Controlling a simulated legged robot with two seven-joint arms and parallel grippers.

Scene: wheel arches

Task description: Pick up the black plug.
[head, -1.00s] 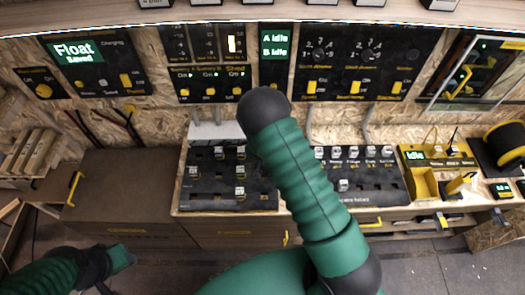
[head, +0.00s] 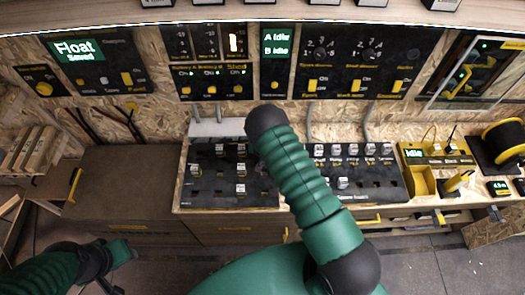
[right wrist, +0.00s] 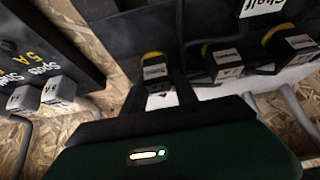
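In the right wrist view my right gripper (right wrist: 160,92) points up the picture, its two dark fingers apart. A grey-topped plug (right wrist: 160,100) with a small label shows in the gap between them; I cannot tell whether they touch it. In the head view my right arm hides this gripper. Several dark plugs with pale tops stand on the left black socket board (head: 205,199) and the right one (head: 367,193). I cannot tell which is the black plug. My left gripper (head: 122,252) is low at the left, away from the boards; its fingers are unclear.
Wall panels with yellow switches (head: 211,90) stand behind the boards. Grey cables (right wrist: 292,105) run close to my right gripper. A yellow tray (head: 422,181) and a cable reel (head: 504,139) are on the right. The brown bench top (head: 125,185) on the left is clear.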

